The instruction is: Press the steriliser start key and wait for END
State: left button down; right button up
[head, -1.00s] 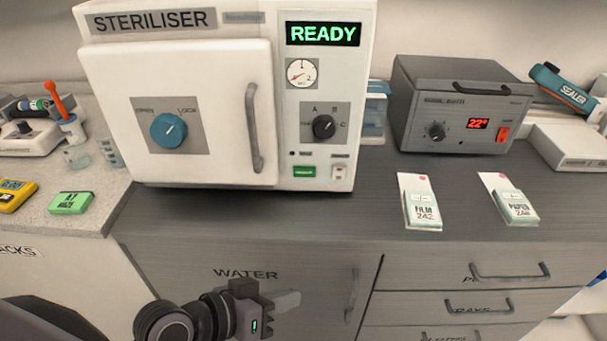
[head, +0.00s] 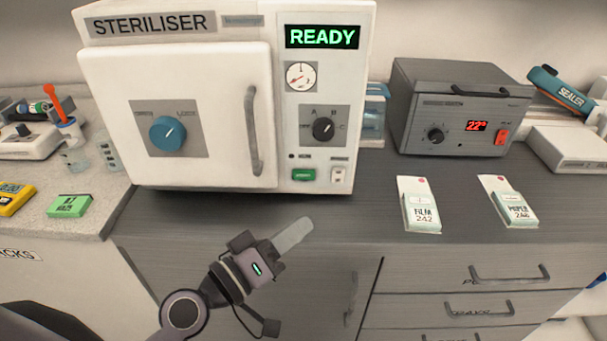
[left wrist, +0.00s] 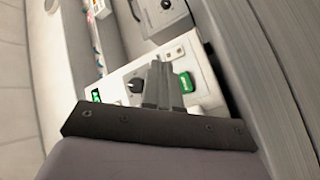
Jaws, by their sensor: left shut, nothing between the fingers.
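The white steriliser (head: 220,178) stands on the grey counter with its door closed. Its display (head: 322,37) reads READY in green. The green start key (head: 304,174) is low on the right-hand panel, beside a small white switch (head: 339,174). My left gripper (head: 308,224) is shut and empty, in front of and below the key, pointing up and to the right, apart from it. In the left wrist view the gripper's fingers (left wrist: 159,84) are together, and the green key (left wrist: 186,82) shows just beside their tips. My right gripper is not in view.
A grey bath unit (head: 455,110) reading 22° stands to the right. A film packet (head: 422,213) and a paper packet (head: 515,208) lie on the counter before it. A sealer (head: 565,90) is at far right. The counter in front of the steriliser is clear.

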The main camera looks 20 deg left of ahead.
pick_arm(q)
send_near(314, 176)
jog(key=d, duration=0.1)
jog(key=w+d, duration=0.2)
jog(key=shift+d+r, duration=0.1)
jog(key=shift+d, duration=0.3)
jog(key=shift+w+a, duration=0.25)
jog(key=shift+w, duration=0.5)
dwell(1.1)
jog(key=shift+w+a+b, duration=0.1)
jog(key=shift+w+b, duration=0.25)
jog(key=shift+w, duration=0.05)
jog(key=shift+w+a, duration=0.1)
jog(key=shift+w, duration=0.25)
dwell(0.5)
jog(key=shift+s, duration=0.1)
jog(key=shift+s+d, duration=0.25)
jog(key=shift+s, duration=0.45)
jog(key=shift+s, duration=0.1)
